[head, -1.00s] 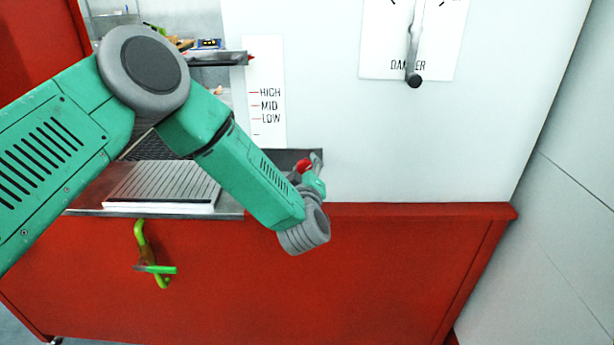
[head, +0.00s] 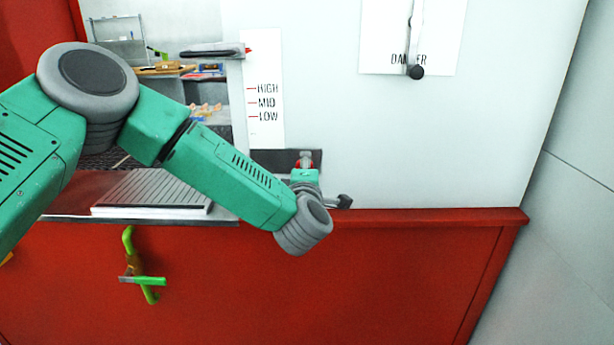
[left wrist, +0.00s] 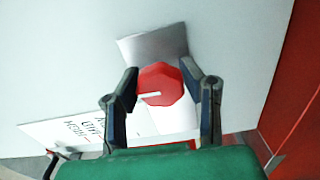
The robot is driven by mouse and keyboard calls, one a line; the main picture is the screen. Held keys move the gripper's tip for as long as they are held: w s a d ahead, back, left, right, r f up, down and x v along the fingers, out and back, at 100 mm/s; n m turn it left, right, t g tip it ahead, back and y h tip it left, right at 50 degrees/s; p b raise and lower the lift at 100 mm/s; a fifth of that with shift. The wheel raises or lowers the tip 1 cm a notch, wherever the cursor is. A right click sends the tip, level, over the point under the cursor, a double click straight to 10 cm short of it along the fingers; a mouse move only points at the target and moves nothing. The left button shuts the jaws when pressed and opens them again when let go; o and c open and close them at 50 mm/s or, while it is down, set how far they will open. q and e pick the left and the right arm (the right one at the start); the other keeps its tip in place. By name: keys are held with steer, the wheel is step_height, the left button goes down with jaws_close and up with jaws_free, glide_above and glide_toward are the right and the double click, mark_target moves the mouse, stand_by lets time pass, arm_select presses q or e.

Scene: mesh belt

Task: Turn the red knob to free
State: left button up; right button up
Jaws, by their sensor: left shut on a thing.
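The red knob (left wrist: 160,84) is a faceted disc with a white pointer mark, on a grey metal plate (left wrist: 155,45) on the white wall. In the left wrist view the mark points left. My left gripper (left wrist: 158,80) has one dark finger on each side of the knob and is shut on it. No label for the free position is readable. My right gripper is not in view.
A white HIGH/MID/LOW label (head: 265,103) is left of the knob. A lever (head: 416,45) on a danger plate hangs at upper right. A red ledge (head: 420,216) runs below the gripper. A green-handled tool (head: 140,268) hangs on the red front.

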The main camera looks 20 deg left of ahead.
arm_select(q)
steer(key=shift+s+f+n, duration=0.2)
steer(key=shift+f+n, duration=0.1)
steer(key=shift+f, duration=0.2)
steer(key=o, duration=1.2)
steer(key=shift+s+a+r, duration=0.1)
steer(key=shift+a+r, duration=0.05)
steer(key=shift+r, duration=0.15)
steer(key=v, duration=1.2)
steer(key=shift+f, duration=0.1)
